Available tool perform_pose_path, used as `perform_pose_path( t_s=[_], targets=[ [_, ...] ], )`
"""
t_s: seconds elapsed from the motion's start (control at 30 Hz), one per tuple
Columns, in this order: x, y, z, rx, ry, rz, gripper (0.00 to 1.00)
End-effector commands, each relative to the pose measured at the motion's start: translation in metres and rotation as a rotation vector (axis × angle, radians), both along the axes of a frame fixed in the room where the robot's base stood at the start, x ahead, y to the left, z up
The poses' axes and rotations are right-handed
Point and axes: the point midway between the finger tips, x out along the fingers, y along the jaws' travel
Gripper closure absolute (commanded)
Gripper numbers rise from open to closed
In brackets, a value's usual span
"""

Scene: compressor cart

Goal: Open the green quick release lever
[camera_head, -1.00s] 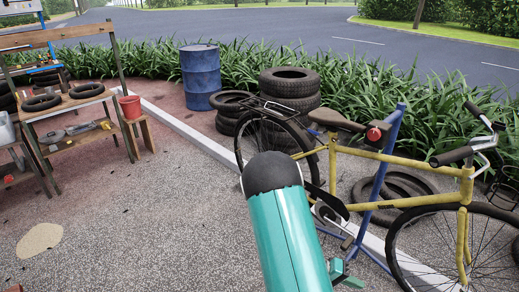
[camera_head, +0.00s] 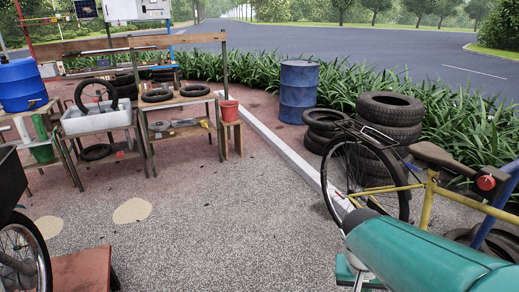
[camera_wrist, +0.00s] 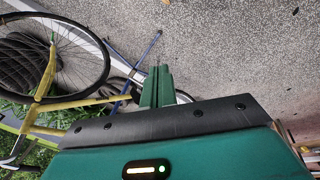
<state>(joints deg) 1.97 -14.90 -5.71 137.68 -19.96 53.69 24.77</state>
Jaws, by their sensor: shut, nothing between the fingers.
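In the head view my teal arm fills the lower right and hides part of the yellow bicycle (camera_head: 427,200).
A wooden workbench (camera_head: 185,133) with tires stands at the left, with a red bucket (camera_head: 229,110) beside it. A blue drum (camera_head: 298,92) and stacked tires (camera_head: 388,122) stand by the plants. A spoked wheel (camera_head: 25,255) is at the near left. The middle gravel is clear.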

Motion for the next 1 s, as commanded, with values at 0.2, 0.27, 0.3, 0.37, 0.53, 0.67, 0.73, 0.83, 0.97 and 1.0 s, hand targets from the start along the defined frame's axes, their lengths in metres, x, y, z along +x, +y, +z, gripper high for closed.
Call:
perform_pose_path(
  t_s=[0.2,0.27,0.3,0.37,0.53,0.67,0.73,0.83,0.97,1.0],
  targets=[
    [-0.015,0.049,0.051,0.096,-0.187,0.194,1.0],
    [-0.02,0.062,0.064,0.115,-0.238,0.248,1.0],
    [-0.024,0.069,0.071,0.125,-0.269,0.283,1.0],
    [-0.029,0.079,0.08,0.138,-0.31,0.328,1.0],
    [-0.038,0.096,0.095,0.153,-0.377,0.407,0.92],
    [-0.039,0.098,0.096,0.155,-0.384,0.419,0.74],
    [-0.039,0.098,0.096,0.155,-0.384,0.418,0.74],
    [-0.039,0.097,0.096,0.155,-0.383,0.417,0.74],
    [-0.031,0.093,0.095,0.153,-0.392,0.4,0.74],
    [-0.025,0.09,0.094,0.152,-0.399,0.387,0.74]
  ],
)
